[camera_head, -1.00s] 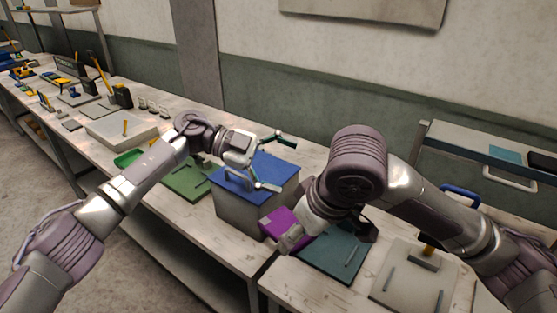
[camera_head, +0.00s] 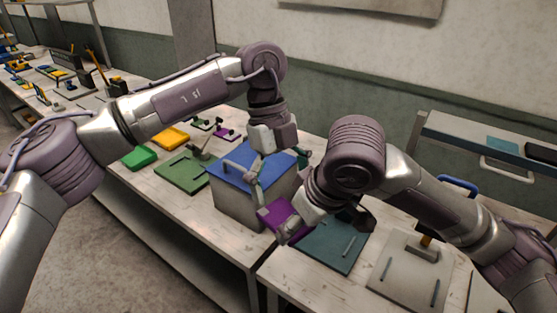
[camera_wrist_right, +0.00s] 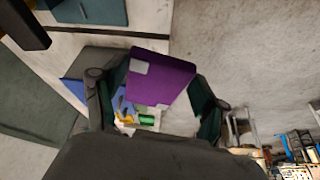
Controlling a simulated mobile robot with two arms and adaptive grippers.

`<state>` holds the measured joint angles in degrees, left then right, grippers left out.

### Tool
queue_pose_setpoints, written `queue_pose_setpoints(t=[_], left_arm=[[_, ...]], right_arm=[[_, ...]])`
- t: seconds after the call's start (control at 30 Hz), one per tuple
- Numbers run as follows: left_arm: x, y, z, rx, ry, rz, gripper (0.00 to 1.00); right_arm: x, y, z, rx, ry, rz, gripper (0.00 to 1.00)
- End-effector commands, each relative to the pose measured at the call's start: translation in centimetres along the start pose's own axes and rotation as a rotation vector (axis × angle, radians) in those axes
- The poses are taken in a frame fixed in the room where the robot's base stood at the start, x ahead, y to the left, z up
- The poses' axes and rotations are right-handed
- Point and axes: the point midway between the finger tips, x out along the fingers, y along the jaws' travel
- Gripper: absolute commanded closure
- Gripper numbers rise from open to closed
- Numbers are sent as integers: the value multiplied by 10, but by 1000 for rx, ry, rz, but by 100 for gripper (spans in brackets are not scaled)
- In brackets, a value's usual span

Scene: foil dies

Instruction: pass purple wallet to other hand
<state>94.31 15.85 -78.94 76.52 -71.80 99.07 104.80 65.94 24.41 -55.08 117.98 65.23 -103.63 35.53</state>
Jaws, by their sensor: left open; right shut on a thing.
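The purple wallet (camera_head: 280,214) is a flat purple piece near the front of the bench, beside the blue-lidded box. My right gripper (camera_head: 290,232) is shut on it. My left gripper (camera_head: 275,178) is open and empty, pointing down over the blue lid, just above and left of the wallet. One left finger comes close to the wallet; I cannot tell whether they touch.
The grey box with a blue lid (camera_head: 238,205) stands directly behind the wallet. A green plate (camera_head: 180,175), a green tray (camera_head: 139,157) and a yellow tray (camera_head: 170,138) lie to the left. A teal plate (camera_head: 330,250) and a pale plate (camera_head: 405,275) lie to the right.

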Motion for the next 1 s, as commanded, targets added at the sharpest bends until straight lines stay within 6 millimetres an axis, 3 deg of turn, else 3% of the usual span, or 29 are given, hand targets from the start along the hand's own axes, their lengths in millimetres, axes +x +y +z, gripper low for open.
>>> queue_pose_setpoints(t=[0.1, 0.3, 0.73, 1.0], left_arm=[[23, 0, 0, 1, 3, 1, 0], [48, 0, 0, 1, 2, 0, 0], [58, 0, 0, 1, 2, -2, 0], [58, -1, 0, 1, 2, -3, 43]], right_arm=[[0, 0, 0, 0, 1, 0, 64], [0, 0, 0, 0, 1, 0, 64], [0, 0, 0, 0, 1, 0, 64], [0, 0, 0, -1, 2, -1, 64]])
